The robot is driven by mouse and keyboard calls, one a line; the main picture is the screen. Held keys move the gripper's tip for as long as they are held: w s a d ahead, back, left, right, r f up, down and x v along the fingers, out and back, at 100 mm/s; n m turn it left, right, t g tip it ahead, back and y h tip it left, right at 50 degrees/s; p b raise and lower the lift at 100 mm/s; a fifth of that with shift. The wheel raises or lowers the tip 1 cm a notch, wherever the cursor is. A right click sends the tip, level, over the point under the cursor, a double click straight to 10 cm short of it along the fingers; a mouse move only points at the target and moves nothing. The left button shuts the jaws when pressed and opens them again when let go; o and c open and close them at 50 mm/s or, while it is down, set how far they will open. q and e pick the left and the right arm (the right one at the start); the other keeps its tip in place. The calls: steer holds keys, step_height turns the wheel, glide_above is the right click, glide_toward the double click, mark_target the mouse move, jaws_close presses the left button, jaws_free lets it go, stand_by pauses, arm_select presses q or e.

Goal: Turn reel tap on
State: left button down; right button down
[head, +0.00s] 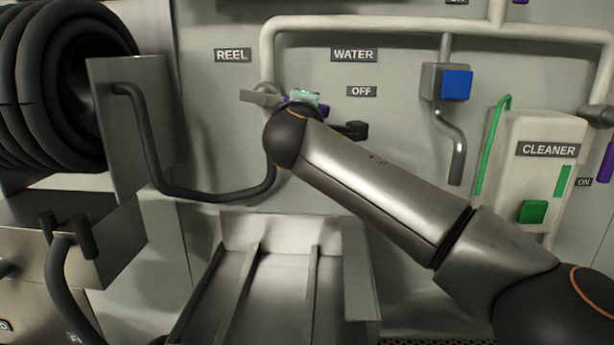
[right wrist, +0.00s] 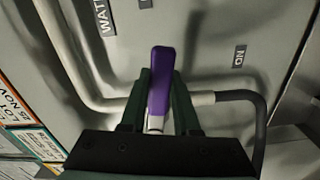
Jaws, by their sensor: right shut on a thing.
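The reel tap's purple handle (right wrist: 160,82) stands between the fingers of my right gripper (right wrist: 158,100) in the right wrist view. The fingers are shut on it, one on each side, with its purple end beyond them. The handle lies across the pipe (right wrist: 200,99), and an ON label (right wrist: 238,57) is to its right. In the head view, my right gripper (head: 304,98) is at the tap below the WATER label (head: 354,55), and my wrist hides most of the tap. My left gripper is not in view.
A black hose (head: 200,194) runs from the reel side up to the tap. The REEL label (head: 233,55) and OFF label (head: 361,91) flank it. The blue-fronted box (head: 456,85) and CLEANER unit (head: 548,125) are on the right. A metal rail tray (head: 280,230) lies below.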

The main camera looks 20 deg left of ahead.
steer(key=shift+a+f+m, duration=0.25)
steer(key=shift+f+m, duration=0.55)
steer(key=shift+m, duration=0.3)
steer(key=c, duration=0.6)
jaws_free()
steer(key=shift+c, duration=0.2)
steer(key=shift+s, duration=0.15)
steer(key=v, duration=1.1)
steer(key=shift+s, duration=0.4)
steer(key=shift+c, duration=0.3)
